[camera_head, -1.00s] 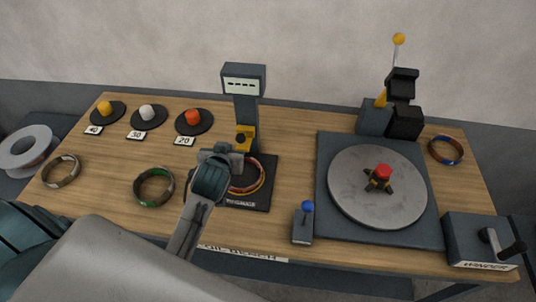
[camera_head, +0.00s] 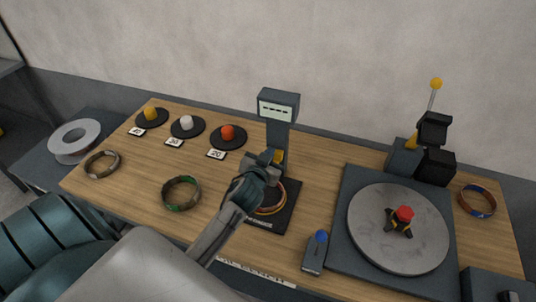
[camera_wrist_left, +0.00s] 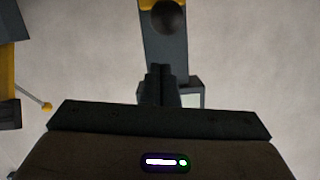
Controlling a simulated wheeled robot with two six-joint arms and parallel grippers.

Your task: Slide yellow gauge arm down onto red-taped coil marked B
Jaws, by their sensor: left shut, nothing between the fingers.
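The gauge (camera_head: 278,107) is a dark post with a display head, standing on a dark base plate (camera_head: 287,212). Its yellow gauge arm (camera_head: 279,156) shows partly behind my gripper, on the post above the coil. The red-taped coil (camera_head: 273,207) lies on the plate and is partly hidden by my left arm; no letter B is readable. My left gripper (camera_head: 268,160) is shut and empty, close in front of the yellow arm; contact cannot be told. In the left wrist view its shut fingers (camera_wrist_left: 160,80) show before the post, below a dark knob (camera_wrist_left: 167,17). My right gripper is not in view.
A green-taped coil (camera_head: 181,193) and a pale-taped coil (camera_head: 102,164) lie to the left. Weights on black discs stand behind them. A blue-knobbed lever (camera_head: 315,252) and the winder turntable (camera_head: 369,240) are to the right, with a blue-taped coil (camera_head: 477,200) beyond.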

